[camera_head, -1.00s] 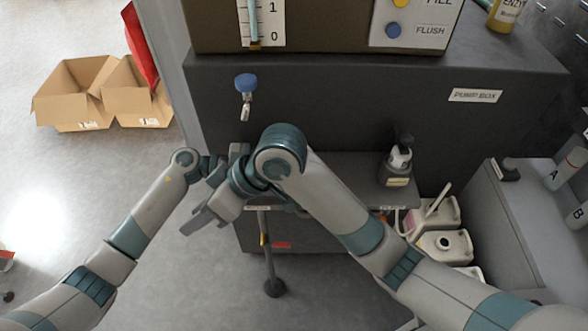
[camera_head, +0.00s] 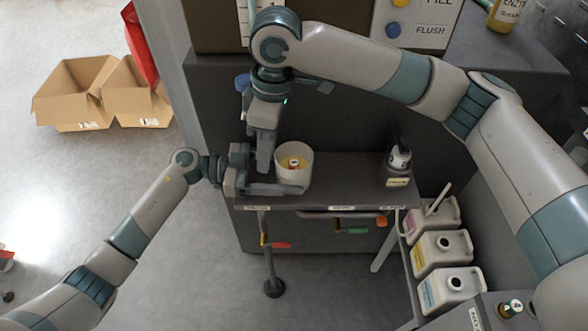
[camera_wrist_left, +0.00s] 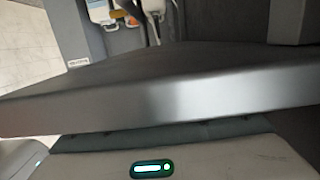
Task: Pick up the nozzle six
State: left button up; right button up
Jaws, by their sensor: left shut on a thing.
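A white cup (camera_head: 304,176) with yellowish contents stands at the left end of the grey shelf. A small piece with a red and dark middle (camera_head: 293,163) is inside it; I cannot tell if it is a nozzle. My left gripper (camera_head: 285,188) is shut on the cup from the left, low at its front. My right gripper (camera_head: 265,165) points down just left of the cup; its jaw state is unclear. A small round piece (camera_head: 511,308) with a green and white top sits at the lower right, by a partly cut-off label starting "NO"; no number is legible. The left wrist view shows no nozzle.
Several white jugs (camera_head: 441,252) stand lower right. Cardboard boxes (camera_head: 75,95) lie on the floor at the far left. My right forearm crosses in front of the dark cabinet (camera_head: 350,110).

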notch_tip(320, 180, up, 4)
jog(key=m+h, duration=0.1)
send_over(294, 162)
jog(key=shift+w+a, duration=0.15)
jog(key=shift+a, duration=0.05)
jog(key=shift+f, duration=0.15)
jog(key=shift+f, duration=3.35)
jog(key=shift+d+f, duration=0.15)
jog(key=shift+f, duration=2.45)
